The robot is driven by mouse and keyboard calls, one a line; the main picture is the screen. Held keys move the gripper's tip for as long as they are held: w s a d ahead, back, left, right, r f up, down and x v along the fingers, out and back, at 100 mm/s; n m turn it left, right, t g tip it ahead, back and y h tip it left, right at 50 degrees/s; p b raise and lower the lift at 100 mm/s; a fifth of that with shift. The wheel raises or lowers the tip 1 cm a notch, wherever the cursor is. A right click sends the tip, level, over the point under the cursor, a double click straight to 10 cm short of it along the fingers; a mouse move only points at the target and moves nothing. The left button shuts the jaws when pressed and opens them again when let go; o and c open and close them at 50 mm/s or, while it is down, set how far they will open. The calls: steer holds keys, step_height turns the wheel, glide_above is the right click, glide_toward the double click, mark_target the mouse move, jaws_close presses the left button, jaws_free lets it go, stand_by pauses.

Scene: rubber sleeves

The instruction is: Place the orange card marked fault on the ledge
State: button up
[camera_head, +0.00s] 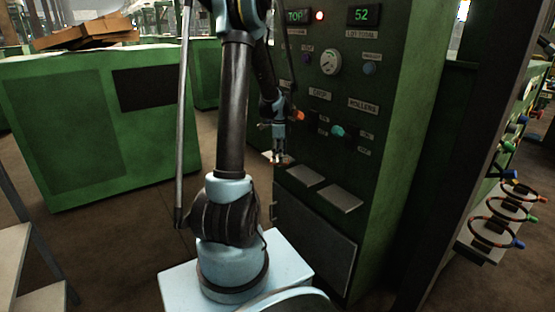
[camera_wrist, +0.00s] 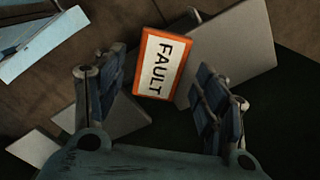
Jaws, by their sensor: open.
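The orange-edged card (camera_wrist: 163,65) with FAULT on its white face lies between and just beyond my open fingers in the wrist view. One side of it overlaps a grey ledge plate (camera_wrist: 235,50); the other side shows against the brown floor. I cannot tell whether it rests on the plate. My gripper (camera_wrist: 160,88) is open, with a finger on either side of the card and gaps showing. In the head view my gripper (camera_head: 280,157) points down beside the green machine, above the farthest ledge. The card is too small to make out clearly there.
Two more grey ledges (camera_head: 305,176) (camera_head: 340,197) stick out from the green machine's front (camera_head: 390,130), under its buttons and displays. A rack with rings (camera_head: 495,215) stands at the right. A green cabinet (camera_head: 100,120) is at the left, with open floor between.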

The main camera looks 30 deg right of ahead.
step_height(320, 180, up, 10)
steer(key=s+a+r+n, duration=0.15)
steer(key=a+n, duration=0.25)
steer(key=a, duration=0.4)
steer(key=s+a+r+n, duration=0.1)
steer(key=a+r+n, duration=0.2)
steer(key=a, duration=0.4)
steer(key=s+a+f+n+t, duration=0.1)
steer(key=s+a+n, duration=0.55)
steer(key=a, duration=0.35)
steer(key=s+a+f+n+t, duration=0.1)
steer(key=s+a+f+n, duration=0.1)
steer(key=s+a+n, duration=0.6)
steer(key=s+a+f+n, duration=0.5)
steer(key=s+a+f, duration=0.1)
steer(key=shift+a, duration=0.3)
steer(key=shift+s, duration=0.1)
